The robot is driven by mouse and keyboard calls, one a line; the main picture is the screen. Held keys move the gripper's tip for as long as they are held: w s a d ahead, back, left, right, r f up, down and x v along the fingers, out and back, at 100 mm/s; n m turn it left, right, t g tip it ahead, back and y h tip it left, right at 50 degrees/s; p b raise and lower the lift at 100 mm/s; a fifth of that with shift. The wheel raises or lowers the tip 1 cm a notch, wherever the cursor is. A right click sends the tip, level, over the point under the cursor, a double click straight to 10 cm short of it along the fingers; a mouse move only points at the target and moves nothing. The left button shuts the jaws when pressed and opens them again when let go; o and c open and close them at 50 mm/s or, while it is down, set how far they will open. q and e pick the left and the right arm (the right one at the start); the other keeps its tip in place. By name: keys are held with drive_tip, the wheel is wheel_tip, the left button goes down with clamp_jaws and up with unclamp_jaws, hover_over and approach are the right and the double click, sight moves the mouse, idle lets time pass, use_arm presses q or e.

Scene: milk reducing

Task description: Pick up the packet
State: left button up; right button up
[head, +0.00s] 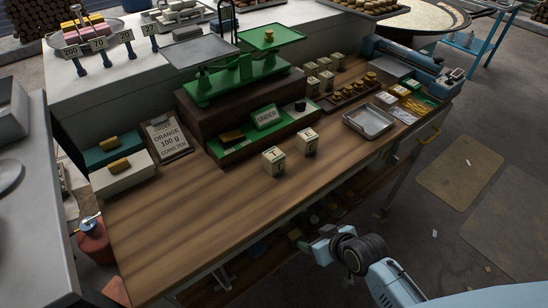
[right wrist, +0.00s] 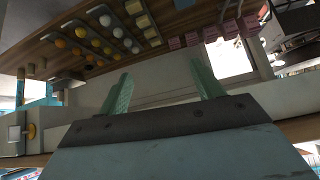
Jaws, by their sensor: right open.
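Two small cream packets with dark markings stand upright on the wooden bench: one (head: 274,161) near the middle, the other (head: 308,141) just right of and behind it. I cannot tell which packet the task means. More cream packets (head: 326,80) stand in a group farther back. My right gripper (head: 312,243) is below and in front of the bench's front edge, apart from the packets. In the right wrist view its two green fingers (right wrist: 158,92) are spread with nothing between them. My left gripper is not in view.
A green balance scale (head: 215,83) stands on a dark block behind the packets. A green tray (head: 228,152) with an UNDER sign lies before it. A metal tray (head: 370,121) and a blue machine (head: 412,62) are at right. The bench's front left is bare.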

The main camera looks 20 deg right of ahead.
drive_tip(key=w+a+r+n+t+y, duration=0.1)
drive_tip(key=w+r, duration=0.1)
drive_tip(key=r, duration=0.6)
drive_tip(key=w+a+r+t+y, duration=0.1)
drive_tip(key=r+t, duration=0.1)
drive_tip(key=r, duration=0.7)
drive_tip(key=t, duration=0.2)
approach(278, 158)
drive_tip(key=shift+n+y, duration=0.3)
drive_tip(key=x, duration=0.4)
drive_tip(key=d+x, duration=0.1)
drive_tip(key=x, duration=0.1)
drive_tip(key=shift+w, duration=0.25)
drive_tip(key=shift+a+x, duration=0.15)
drive_tip(key=shift+x, duration=1.35)
drive_tip(key=shift+a+x, duration=0.15)
drive_tip(key=shift+x, duration=1.3)
drive_tip(key=shift+s+f, duration=0.15)
drive_tip(key=shift+s, duration=0.05)
drive_tip(key=c, duration=1.1)
